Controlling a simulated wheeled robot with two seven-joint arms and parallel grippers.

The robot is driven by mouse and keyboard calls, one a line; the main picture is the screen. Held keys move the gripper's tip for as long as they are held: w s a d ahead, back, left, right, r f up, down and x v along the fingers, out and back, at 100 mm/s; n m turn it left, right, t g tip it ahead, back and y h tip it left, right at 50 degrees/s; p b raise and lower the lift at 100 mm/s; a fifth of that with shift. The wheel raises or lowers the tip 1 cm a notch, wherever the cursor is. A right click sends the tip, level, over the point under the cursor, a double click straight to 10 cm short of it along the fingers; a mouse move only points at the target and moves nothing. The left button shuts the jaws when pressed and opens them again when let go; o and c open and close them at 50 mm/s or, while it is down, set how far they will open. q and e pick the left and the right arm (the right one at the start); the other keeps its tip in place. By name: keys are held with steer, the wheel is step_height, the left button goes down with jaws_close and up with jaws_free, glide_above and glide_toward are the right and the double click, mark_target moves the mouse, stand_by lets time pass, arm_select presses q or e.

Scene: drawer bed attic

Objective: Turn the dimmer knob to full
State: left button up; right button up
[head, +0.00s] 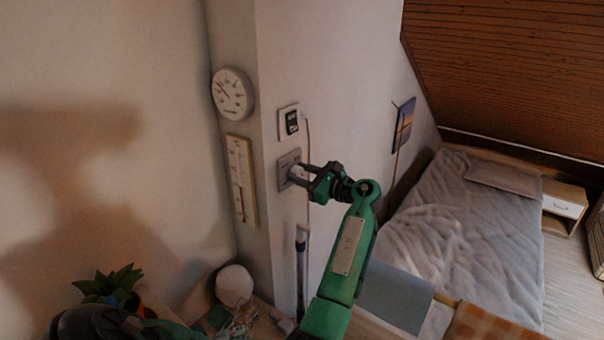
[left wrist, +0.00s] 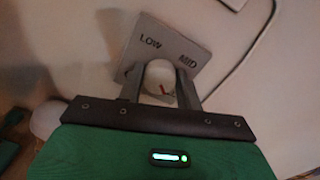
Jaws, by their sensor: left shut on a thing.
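The dimmer's grey wall plate (head: 286,163) is on the narrow wall face in the head view. In the left wrist view the plate (left wrist: 180,45) shows the words LOW and MID; its lower part is hidden behind my gripper. The pale round dimmer knob (left wrist: 160,75) has a short red mark, and I cannot tell which setting it points to. My left gripper (left wrist: 160,88) is shut on the knob, one finger on each side. In the head view the left gripper (head: 300,174) reaches the plate from the right. My right gripper is not seen.
A socket with a black device (head: 291,122) and a hanging cable is just above the plate. A round dial (head: 232,93) and a thermometer (head: 242,180) hang to the left. A plant (head: 110,285) and a white ball (head: 234,285) stand below. A bed (head: 455,225) is at right.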

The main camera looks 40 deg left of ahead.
arm_select(q)
steer(key=shift+m, duration=0.4)
steer(key=o, duration=1)
steer(key=shift+w+d+b, duration=0.3)
steer(key=shift+d+b, duration=0.9)
steer(key=shift+d, duration=1.1)
steer(key=shift+w+d+b, duration=0.25)
steer(key=shift+d+b, duration=0.9)
steer(key=shift+d, duration=1.1)
steer(key=shift+w+d+b, duration=0.3)
steer(key=shift+d+b, duration=0.9)
steer(key=shift+d, duration=1.1)
steer(key=shift+f, duration=0.1)
